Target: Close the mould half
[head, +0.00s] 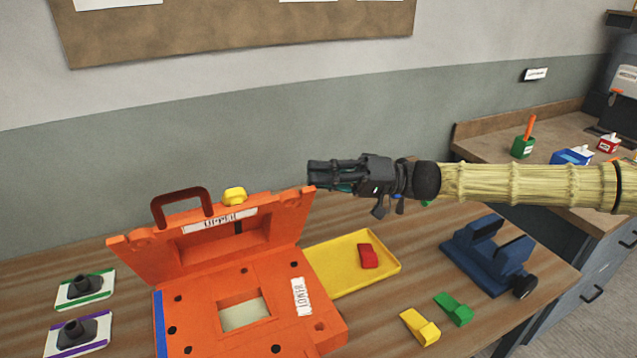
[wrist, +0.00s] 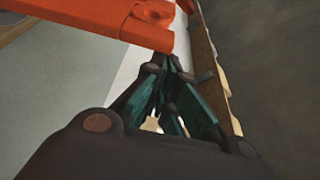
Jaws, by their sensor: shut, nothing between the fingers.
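The orange mould stands on the wooden table in the head view. Its upper half (head: 278,226) is hinged up and tilted back, with a dark red handle (head: 180,193) on its top edge. Its lower half (head: 196,298) lies flat, with a pale square pocket in the middle. My gripper (head: 312,174) is shut and empty, in the air near the top right corner of the raised half. In the wrist view my fingers (wrist: 168,75) come together just below an orange edge (wrist: 110,22) of the mould. I cannot tell whether they touch it.
A yellow tray (head: 345,277) with a red wedge (head: 368,256) lies right of the mould. Yellow (head: 420,327) and green (head: 453,309) wedges lie in front. A blue vise (head: 487,255) stands at the right. Two cards with dark parts (head: 85,288) lie at the left.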

